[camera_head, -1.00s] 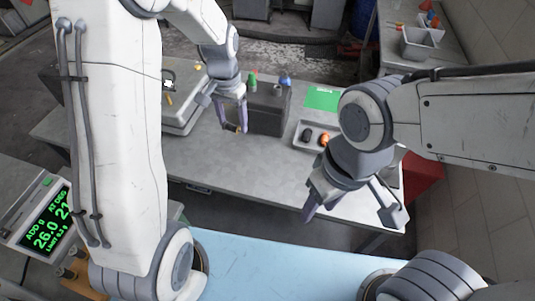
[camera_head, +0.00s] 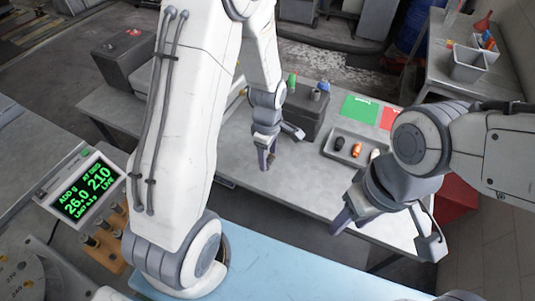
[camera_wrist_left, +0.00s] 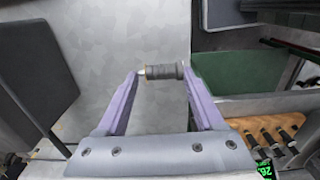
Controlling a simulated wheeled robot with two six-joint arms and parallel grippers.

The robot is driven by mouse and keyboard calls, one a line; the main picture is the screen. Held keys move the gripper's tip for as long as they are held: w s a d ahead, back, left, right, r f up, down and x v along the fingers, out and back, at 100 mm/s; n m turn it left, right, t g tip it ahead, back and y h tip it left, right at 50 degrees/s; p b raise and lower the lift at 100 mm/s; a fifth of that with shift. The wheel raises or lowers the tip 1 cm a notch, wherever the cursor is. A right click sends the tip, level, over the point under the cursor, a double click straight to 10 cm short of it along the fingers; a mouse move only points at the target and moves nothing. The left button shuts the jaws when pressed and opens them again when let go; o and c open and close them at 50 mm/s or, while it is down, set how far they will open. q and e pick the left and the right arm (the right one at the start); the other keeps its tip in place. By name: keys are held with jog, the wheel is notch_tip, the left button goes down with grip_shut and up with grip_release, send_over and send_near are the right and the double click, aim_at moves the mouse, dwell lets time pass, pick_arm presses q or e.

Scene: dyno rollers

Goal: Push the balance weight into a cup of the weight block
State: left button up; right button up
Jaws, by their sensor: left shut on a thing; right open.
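My left gripper (camera_head: 266,160) is shut on a small dark grey cylinder with a pale tip, which I take for the balance weight (camera_wrist_left: 163,72). It lies crosswise between the fingertips, over the grey bench. A wooden block (camera_head: 107,257) with several dark cylinders standing in it is at the lower left, far from this gripper. It also shows in the left wrist view (camera_wrist_left: 243,127) at the lower right. I take it for the weight block; its cups cannot be made out. My right gripper (camera_head: 387,235) is open and empty, in front of the bench's right part.
A disc with degree marks (camera_head: 28,275) is at the lower-left corner. On the bench (camera_head: 235,150) are a dark grey box (camera_head: 303,112) and a tray (camera_head: 340,157) with small items. A blue surface (camera_head: 275,272) lies in front.

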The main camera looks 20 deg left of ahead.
pick_arm(q)
jog(key=shift+f+b, duration=2.5)
jog(key=shift+f, duration=0.3)
jog(key=shift+f+b, duration=0.4)
jog(key=shift+f, duration=0.3)
jog(key=o, duration=1.4)
jog(key=shift+r, duration=0.15)
notch_tip(320, 180, up, 10)
jog(key=shift+r, duration=0.15)
